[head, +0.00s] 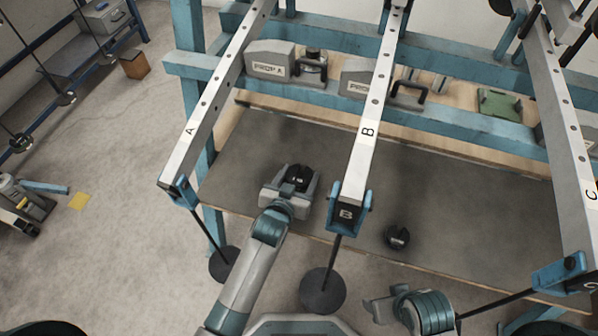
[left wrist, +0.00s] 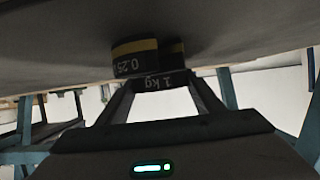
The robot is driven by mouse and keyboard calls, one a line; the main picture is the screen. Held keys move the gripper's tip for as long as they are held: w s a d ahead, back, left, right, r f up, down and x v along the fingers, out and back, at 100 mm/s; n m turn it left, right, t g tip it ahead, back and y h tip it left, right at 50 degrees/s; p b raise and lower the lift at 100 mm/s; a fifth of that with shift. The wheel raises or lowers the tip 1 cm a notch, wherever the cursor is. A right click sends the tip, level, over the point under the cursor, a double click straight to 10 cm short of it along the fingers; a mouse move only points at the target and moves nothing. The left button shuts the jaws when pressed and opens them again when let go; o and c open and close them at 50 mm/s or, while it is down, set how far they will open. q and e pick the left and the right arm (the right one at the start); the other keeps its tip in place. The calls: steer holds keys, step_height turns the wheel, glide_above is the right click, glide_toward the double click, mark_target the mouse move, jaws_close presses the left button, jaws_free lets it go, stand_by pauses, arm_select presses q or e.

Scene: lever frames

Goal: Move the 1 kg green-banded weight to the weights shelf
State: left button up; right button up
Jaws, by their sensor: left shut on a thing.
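My left gripper (head: 297,186) is over the dark tabletop, between beams A and B, shut on a dark weight (head: 299,174). In the left wrist view, the fingers (left wrist: 160,88) close on a dark weight marked "1 kg" (left wrist: 163,81), its lettering upside down. A dark weight marked "0.25" with a yellow band (left wrist: 135,58) is right by it. No green band can be made out. Another dark weight (head: 397,237) stands apart on the table, right of beam B. My right gripper (head: 379,309) is low at the table's front; its jaw opening is unclear. I cannot identify the weights shelf.
Beam A (head: 205,110), beam B (head: 371,120) and beam C (head: 572,130) reach over the table (head: 470,215), with discs hanging from A (head: 224,264) and B (head: 323,291). Grey prop blocks (head: 270,60) and a green block (head: 499,104) stand behind. The table's middle right is mostly bare.

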arm_select(q)
steer(key=shift+f, duration=0.1)
steer(key=shift+f, duration=0.15)
steer(key=o, duration=1.6)
steer(key=shift+f, duration=0.1)
steer(key=shift+o, duration=0.2)
